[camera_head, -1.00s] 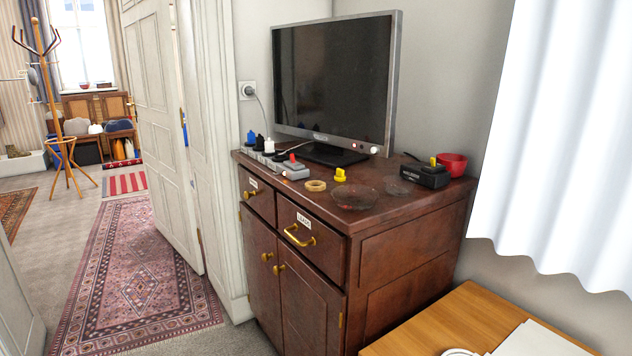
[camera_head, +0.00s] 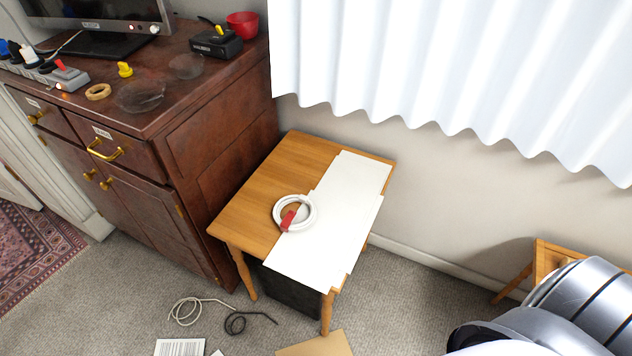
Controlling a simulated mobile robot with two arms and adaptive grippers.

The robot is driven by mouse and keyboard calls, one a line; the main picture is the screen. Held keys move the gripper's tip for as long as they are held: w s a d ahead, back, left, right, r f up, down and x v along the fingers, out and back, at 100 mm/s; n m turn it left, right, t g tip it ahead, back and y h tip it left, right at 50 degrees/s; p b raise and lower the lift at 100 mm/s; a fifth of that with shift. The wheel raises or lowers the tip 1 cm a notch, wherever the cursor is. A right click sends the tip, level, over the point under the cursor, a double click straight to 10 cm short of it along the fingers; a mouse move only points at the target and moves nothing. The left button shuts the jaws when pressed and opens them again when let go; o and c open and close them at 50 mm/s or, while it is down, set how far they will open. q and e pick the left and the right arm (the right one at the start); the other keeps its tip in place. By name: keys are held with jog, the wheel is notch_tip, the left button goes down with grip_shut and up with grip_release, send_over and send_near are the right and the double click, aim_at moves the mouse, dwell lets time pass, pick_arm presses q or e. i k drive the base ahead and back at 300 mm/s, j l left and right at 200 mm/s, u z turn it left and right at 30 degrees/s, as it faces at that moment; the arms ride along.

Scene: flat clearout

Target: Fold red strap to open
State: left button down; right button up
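A small red strap (camera_head: 288,220) shows on a white ring-shaped coil (camera_head: 294,213) that lies on the small wooden table (camera_head: 252,195). The strap lies across the lower left part of the ring. Its exact fold is too small to tell. White flat sheets (camera_head: 330,220) lie on the table beside and partly under the coil. Neither gripper is in view. A grey rounded part of my own body fills the lower right corner.
A dark wooden cabinet (camera_head: 225,130) with a monitor (camera_head: 95,15) stands left of the table. Loose cables (camera_head: 196,312), a paper (camera_head: 180,347) and a cardboard piece (camera_head: 316,345) lie on the carpet. A dark box (camera_head: 290,290) sits under the table. A white curtain (camera_head: 450,70) hangs behind.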

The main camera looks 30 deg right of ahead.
aim_at(286, 223)
jog(key=i+l+z, duration=0.1)
jog(key=l, duration=0.25)
jog(key=l+z, duration=0.1)
jog(key=l, duration=0.25)
jog(key=i+j+z, duration=0.5)
jog(key=j, duration=0.25)
